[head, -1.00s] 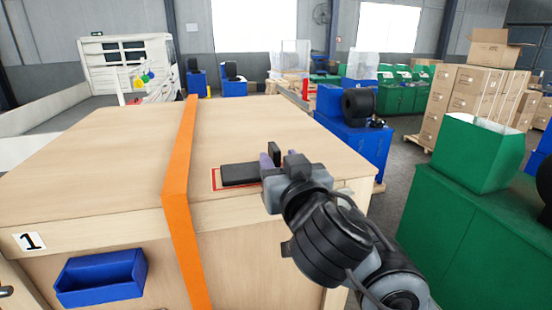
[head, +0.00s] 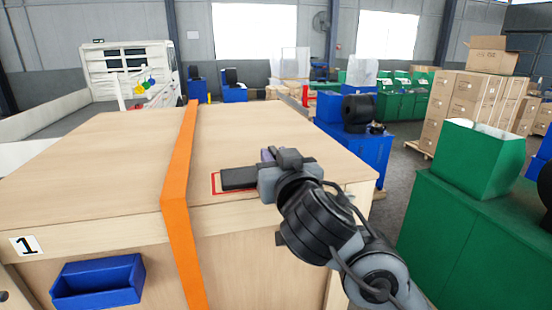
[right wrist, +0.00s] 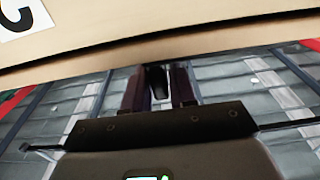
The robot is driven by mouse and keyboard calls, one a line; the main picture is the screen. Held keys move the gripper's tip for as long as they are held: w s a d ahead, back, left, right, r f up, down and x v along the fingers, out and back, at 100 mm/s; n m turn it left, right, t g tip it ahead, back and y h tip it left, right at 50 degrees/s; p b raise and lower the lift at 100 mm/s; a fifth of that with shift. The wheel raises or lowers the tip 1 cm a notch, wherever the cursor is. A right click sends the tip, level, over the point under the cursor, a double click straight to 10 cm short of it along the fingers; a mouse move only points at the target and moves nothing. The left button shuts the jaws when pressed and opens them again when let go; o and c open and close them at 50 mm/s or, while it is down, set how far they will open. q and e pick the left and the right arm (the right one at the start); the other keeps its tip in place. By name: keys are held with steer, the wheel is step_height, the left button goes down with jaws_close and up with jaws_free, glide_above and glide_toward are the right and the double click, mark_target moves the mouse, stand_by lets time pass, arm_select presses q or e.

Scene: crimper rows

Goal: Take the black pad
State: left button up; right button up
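The black pad (head: 238,178) lies flat on top of the wooden crate, inside a red outline (head: 214,184) near the crate's front edge. My right gripper (head: 268,166) is at the pad's right end and hides that end in the head view. In the right wrist view its two fingers (right wrist: 159,88) stand apart, with a dark piece (right wrist: 157,80), seemingly the pad's end, between them. Whether they touch it I cannot tell. My left gripper is not in view.
The wooden crate (head: 100,160) has an orange strap (head: 178,165) over it, left of the pad, and a blue bin (head: 98,281) on its front. A blue cabinet (head: 365,150) stands behind on the right, a green bench (head: 450,235) at right. The crate top is otherwise clear.

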jaws_close()
steer(key=shift+r+p, duration=1.35)
steer(key=shift+r, duration=0.3)
steer(key=shift+r+p, duration=0.6)
steer(key=shift+r, duration=0.3)
